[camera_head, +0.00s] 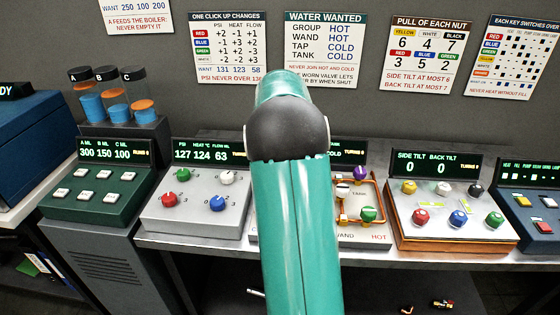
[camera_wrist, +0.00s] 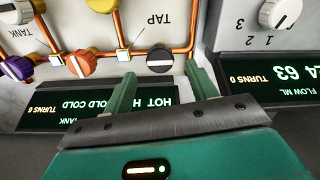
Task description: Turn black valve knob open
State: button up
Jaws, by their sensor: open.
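The black valve knob (camera_wrist: 160,59) shows in the wrist view beside the TAP label, on the copper pipework of a pale panel. A light stripe crosses it, roughly level in the picture. My gripper (camera_wrist: 159,73) is open, with one green finger to each side of the knob's lower edge in the picture. I cannot tell whether the fingers touch it or how far off they are. In the head view my arm hides the black knob and my gripper.
Orange (camera_wrist: 82,63), yellow (camera_wrist: 130,33) and purple (camera_wrist: 16,69) knobs sit near on the pipes. A display (camera_wrist: 60,107) lies below the pipes in the wrist view. A white dial (camera_wrist: 279,12) is on the neighbouring panel. A nut panel (camera_head: 448,232) stands to the right.

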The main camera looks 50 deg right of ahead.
notch_tip(320, 180, up, 10)
dwell(0.3)
jog(key=shift+f, duration=0.1)
dwell(0.3)
jog(key=s+a+r+n+t, duration=0.1)
jog(key=s+a+r+n, duration=0.1)
jog(key=a, duration=0.9)
jog(key=s+a+r+n+t, duration=0.2)
jog(key=s+a+r, duration=0.1)
jog(key=a, duration=0.9)
jog(key=s+a+f+n+t, duration=0.1)
jog(key=s+a+f+n, duration=0.1)
jog(key=s+a+f, duration=0.2)
jog(key=s+a+f+n+t, duration=0.1)
jog(key=s+a+f, duration=0.3)
jog(key=s+a, duration=0.5)
jog(key=a+n, duration=0.1)
jog(key=a, duration=0.3)
jog(key=shift+s+t, duration=0.3)
